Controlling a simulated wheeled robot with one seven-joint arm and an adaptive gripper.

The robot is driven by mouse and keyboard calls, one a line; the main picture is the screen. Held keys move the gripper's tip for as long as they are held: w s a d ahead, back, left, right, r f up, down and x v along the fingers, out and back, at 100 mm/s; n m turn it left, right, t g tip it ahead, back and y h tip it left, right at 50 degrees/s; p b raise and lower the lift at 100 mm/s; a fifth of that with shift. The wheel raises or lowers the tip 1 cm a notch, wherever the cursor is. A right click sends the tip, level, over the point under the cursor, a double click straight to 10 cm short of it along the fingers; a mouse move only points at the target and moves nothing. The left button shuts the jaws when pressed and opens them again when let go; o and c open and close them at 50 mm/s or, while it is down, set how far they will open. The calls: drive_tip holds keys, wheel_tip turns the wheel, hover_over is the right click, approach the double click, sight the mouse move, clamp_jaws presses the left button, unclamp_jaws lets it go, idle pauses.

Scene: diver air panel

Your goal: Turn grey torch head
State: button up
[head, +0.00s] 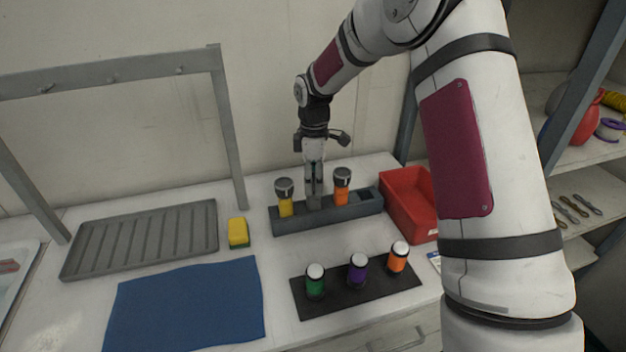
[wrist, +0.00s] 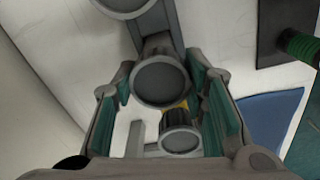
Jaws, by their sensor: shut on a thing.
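My gripper (head: 314,192) points straight down at the middle of the grey torch rack (head: 290,222), between a yellow torch (head: 285,200) and an orange torch (head: 341,190). In the wrist view, the round dark face of the grey torch head (wrist: 160,82) sits between the green-padded fingers of my gripper (wrist: 163,100), which are shut on it. The grey torch stands upright in the rack. In the head view my fingers hide most of it. The yellow torch's head (wrist: 180,141) shows below it in the wrist view, and another torch head (wrist: 125,3) shows at the top edge.
A red bin (head: 408,200) stands right of the rack. In front, a black mat (head: 330,300) holds green, purple and orange capped cylinders. A yellow sponge (head: 238,232), a grey ribbed tray (head: 150,235) and a blue cloth (head: 190,305) lie left. A grey frame (head: 225,125) rises behind.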

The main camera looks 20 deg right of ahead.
sight(314, 177)
drive_tip(key=m+b, duration=0.1)
drive_tip(key=m, duration=0.5)
drive_tip(key=shift+b, duration=0.4)
drive_tip(key=m+b, duration=0.1)
drive_tip(key=m, duration=0.6)
drive_tip(key=o, duration=1.2)
wheel_tip(314, 177, up, 12)
idle(1.2)
